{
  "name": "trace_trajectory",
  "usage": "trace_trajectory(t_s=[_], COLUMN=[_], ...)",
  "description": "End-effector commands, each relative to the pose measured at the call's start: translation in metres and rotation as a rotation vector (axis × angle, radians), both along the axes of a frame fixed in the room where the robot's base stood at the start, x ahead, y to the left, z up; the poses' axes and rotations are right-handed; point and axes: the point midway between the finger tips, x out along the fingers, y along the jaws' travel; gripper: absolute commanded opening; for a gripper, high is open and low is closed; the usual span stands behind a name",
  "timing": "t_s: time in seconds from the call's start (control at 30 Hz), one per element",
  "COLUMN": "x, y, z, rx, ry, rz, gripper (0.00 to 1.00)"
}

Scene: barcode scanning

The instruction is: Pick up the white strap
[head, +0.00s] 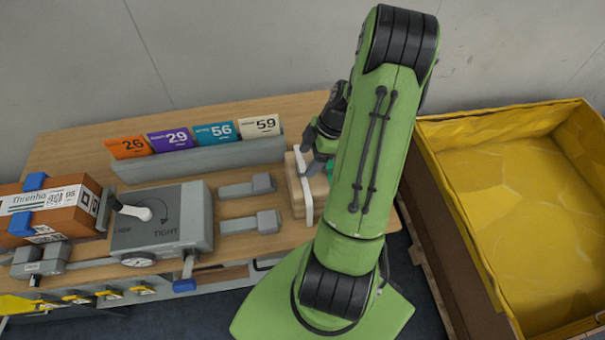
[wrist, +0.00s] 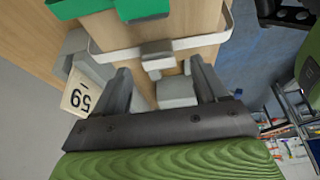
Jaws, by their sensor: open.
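The white strap (head: 303,190) runs along a light wooden block (head: 295,197) at the right end of the table. In the wrist view the strap (wrist: 110,54) bends around the wooden block (wrist: 115,28), with a pale buckle-like piece (wrist: 157,62) at its middle. My gripper (wrist: 160,70) is open, its two grey fingers on either side of that piece. I cannot tell whether either finger touches the strap. In the head view my gripper (head: 322,140) is over the block's far end and partly hidden by my arm.
A grey rack (head: 200,158) with several numbered cards stands behind. Two grey blocks (head: 248,187) (head: 250,223) lie left of the strap. A grey device with a lever (head: 160,222) and a brown box (head: 50,205) are farther left. A yellow-lined crate (head: 510,190) stands right.

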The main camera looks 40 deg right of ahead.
Motion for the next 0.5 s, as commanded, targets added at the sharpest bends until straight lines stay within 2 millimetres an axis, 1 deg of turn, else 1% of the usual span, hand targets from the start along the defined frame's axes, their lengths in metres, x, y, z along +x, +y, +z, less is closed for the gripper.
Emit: trace_trajectory(t_s=[0.03, 0.1, 0.17, 0.23, 0.4, 0.47, 0.5], x=[0.003, 0.005, 0.007, 0.008, 0.008, 0.008, 0.008], y=[0.005, 0.009, 0.011, 0.011, 0.011, 0.011, 0.011], z=[-0.009, -0.020, -0.027, -0.030, -0.030, -0.030, -0.030], rx=[0.006, 0.005, 0.004, 0.001, 0.000, 0.000, 0.000], ry=[0.002, 0.002, 0.001, 0.000, 0.000, 0.000, 0.000], rz=[0.003, 0.003, 0.002, 0.001, 0.001, 0.000, 0.000], gripper=[0.72, 0.72, 0.72, 0.72, 0.72, 0.63, 0.57])
